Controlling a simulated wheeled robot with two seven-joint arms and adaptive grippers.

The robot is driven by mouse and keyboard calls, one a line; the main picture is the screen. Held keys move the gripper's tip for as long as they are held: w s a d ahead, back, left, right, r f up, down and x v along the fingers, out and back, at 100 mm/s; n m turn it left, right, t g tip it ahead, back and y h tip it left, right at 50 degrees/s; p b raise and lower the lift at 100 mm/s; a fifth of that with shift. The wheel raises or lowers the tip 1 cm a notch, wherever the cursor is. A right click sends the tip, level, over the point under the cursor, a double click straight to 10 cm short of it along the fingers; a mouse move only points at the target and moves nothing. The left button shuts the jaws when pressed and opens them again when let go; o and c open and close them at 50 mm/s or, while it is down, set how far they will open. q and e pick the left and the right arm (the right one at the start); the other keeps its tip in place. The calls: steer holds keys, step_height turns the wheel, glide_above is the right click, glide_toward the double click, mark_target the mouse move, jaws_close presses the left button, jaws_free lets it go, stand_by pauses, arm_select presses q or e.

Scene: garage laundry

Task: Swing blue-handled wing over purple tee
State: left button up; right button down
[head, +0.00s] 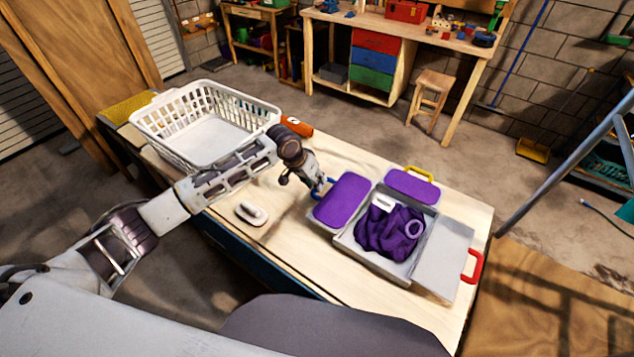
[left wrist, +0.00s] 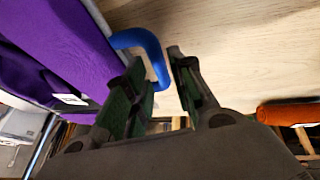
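The folding board (head: 345,240) lies on the table with its wings spread out. The purple tee (head: 388,230) is bunched on its middle panel, with a white patch and a light ring on it. The blue-handled wing (head: 342,200) lies open on the left, its top face purple; it also shows in the left wrist view (left wrist: 60,45). My left gripper (head: 322,186) is at its blue handle (left wrist: 135,40). In the left wrist view, the open fingers (left wrist: 155,75) stand on either side of the handle's near end, with a gap beside it. My right gripper is out of view.
A yellow-handled purple wing (head: 412,186) lies at the back and a red-handled grey wing (head: 445,262) at the right. A white basket (head: 205,120), an orange item (head: 297,126) and a white iron-like object (head: 251,212) are on the table (head: 290,245).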

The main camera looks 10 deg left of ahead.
arm_select(q)
steer(key=shift+x, duration=0.95)
jaws_close()
